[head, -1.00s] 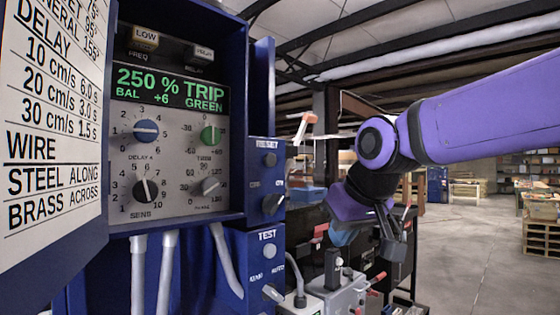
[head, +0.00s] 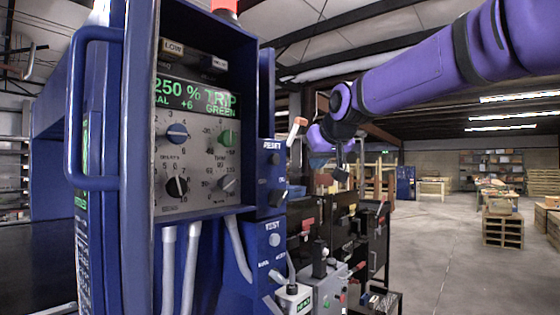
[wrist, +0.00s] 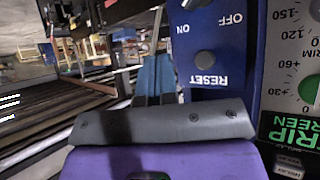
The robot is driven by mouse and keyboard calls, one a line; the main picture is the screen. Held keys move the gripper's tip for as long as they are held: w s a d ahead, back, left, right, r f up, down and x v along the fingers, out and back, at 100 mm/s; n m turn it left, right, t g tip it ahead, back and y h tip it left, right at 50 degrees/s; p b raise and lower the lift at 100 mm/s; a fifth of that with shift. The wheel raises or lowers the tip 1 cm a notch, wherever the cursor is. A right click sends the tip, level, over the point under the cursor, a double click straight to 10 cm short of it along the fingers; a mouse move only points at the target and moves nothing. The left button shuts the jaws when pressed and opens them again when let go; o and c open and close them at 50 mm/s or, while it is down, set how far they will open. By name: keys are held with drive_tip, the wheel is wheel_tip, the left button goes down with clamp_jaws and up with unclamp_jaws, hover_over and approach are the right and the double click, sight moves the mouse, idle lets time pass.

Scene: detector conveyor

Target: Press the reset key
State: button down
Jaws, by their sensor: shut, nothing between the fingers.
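The reset key (head: 275,158) is a small dark round button beneath the RESET label on a blue control box. In the wrist view the box appears upside down, with the key (wrist: 205,58) beside the RESET lettering. My gripper (head: 318,162) is to the right of the box in the head view, at about the key's height. In the wrist view my gripper's blue fingers (wrist: 157,72) are together and empty. They show to the left of the key and apart from it in the picture; their depth to it is hard to tell.
A selector knob (head: 277,197) is below the key, and a TEST box (head: 265,245) lower down. An orange-tipped lever (head: 298,125) stands close behind. Floor at right is open.

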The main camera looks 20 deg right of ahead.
drive_tip(key=w+a, duration=0.5)
drive_tip(key=w, duration=0.2)
idle(0.6)
drive_tip(key=shift+w+a, duration=0.1)
drive_tip(key=shift+a, duration=0.05)
idle(1.8)
drive_tip(key=shift+w+a, duration=0.2)
drive_tip(key=shift+w, duration=0.1)
drive_tip(key=shift+w+a, duration=0.3)
drive_tip(key=shift+w, duration=0.1)
idle(0.9)
drive_tip(key=shift+s+d, duration=0.1)
drive_tip(key=shift+s, duration=0.05)
drive_tip(key=shift+s+d, duration=0.45)
drive_tip(key=shift+s, duration=0.15)
idle(0.3)
drive_tip(key=shift+s+d, duration=0.75)
drive_tip(key=shift+s, duration=0.3)
drive_tip(key=shift+s+d, duration=0.75)
drive_tip(key=shift+s, duration=0.25)
